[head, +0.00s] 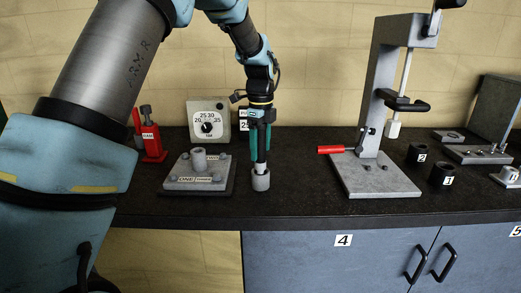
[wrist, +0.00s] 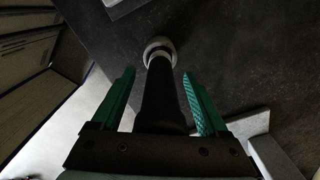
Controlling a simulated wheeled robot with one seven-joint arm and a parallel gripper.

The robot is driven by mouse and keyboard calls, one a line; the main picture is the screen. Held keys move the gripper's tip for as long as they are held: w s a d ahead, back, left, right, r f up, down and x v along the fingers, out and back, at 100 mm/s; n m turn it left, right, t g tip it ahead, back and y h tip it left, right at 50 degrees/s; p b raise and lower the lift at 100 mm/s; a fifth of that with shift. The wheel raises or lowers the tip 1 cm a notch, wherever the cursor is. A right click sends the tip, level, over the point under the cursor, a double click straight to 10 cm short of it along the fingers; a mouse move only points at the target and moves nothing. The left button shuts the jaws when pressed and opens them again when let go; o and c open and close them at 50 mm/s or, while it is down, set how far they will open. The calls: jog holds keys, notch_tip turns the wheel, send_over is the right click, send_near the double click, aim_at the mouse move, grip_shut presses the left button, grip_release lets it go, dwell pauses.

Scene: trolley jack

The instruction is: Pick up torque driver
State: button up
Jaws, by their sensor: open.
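The torque driver (wrist: 160,100) is a dark, upright tool standing in a small grey round holder (head: 261,181) on the black worktop. My gripper (wrist: 160,82) is above it, pointing down, with its green fingers on either side of the driver's dark body. The fingers are open, with a visible gap on each side in the wrist view. In the head view my gripper (head: 260,145) hides most of the driver. The holder also shows in the wrist view (wrist: 158,45).
Left of the holder are a grey block fixture (head: 198,183), a red jack (head: 150,140) and a dial box (head: 208,122). The worktop between holder and press is clear.

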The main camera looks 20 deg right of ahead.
jog(key=shift+f, duration=0.15)
grip_shut()
dwell(0.5)
